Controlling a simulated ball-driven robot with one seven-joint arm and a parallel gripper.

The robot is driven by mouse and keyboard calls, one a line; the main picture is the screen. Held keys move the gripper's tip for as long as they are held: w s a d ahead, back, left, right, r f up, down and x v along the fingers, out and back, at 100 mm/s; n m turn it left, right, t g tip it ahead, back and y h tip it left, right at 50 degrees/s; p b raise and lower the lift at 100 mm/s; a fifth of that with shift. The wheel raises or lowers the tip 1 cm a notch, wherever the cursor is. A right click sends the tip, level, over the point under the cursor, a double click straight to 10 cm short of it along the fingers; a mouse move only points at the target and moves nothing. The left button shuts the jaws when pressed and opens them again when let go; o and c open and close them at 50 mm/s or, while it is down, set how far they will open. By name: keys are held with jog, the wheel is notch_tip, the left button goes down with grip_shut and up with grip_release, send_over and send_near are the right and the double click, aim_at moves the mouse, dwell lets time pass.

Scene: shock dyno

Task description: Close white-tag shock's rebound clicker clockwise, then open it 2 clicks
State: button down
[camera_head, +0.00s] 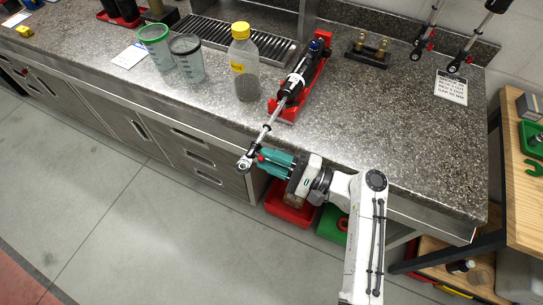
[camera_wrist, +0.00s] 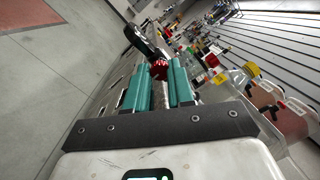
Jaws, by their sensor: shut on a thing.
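The white-tag shock (camera_head: 290,92) lies in a red cradle (camera_head: 320,70) on the bench, with a white tag (camera_head: 296,79) around its body. Its silver shaft (camera_head: 270,122) reaches past the bench's front edge to an eyelet end (camera_head: 245,162). The red rebound clicker (camera_head: 261,158) sits beside the eyelet. My gripper (camera_head: 266,160) comes from the right, its teal fingers shut on the clicker. In the wrist view, the red clicker (camera_wrist: 159,70) shows between the fingertips, with the dark eyelet end (camera_wrist: 138,38) beyond. The clicker's gripped sides are hidden.
A yellow-capped bottle (camera_head: 244,65) and two measuring cups (camera_head: 187,58) stand left of the shock. Two other shocks (camera_head: 470,40) lean at the back right, near a printed card (camera_head: 451,88). Red and green bins (camera_head: 290,206) sit below the bench. The floor at left is clear.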

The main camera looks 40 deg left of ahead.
jog(key=shift+m, duration=0.5)
jog(key=c, duration=1)
grip_release()
jog(key=shift+o, duration=0.2)
jog(key=shift+d, duration=0.1)
jog(key=b+v, duration=0.2)
jog(key=v, duration=0.8)
jog(key=shift+d+b, duration=0.3)
jog(key=shift+b, duration=0.05)
jog(key=shift+w+f, duration=0.15)
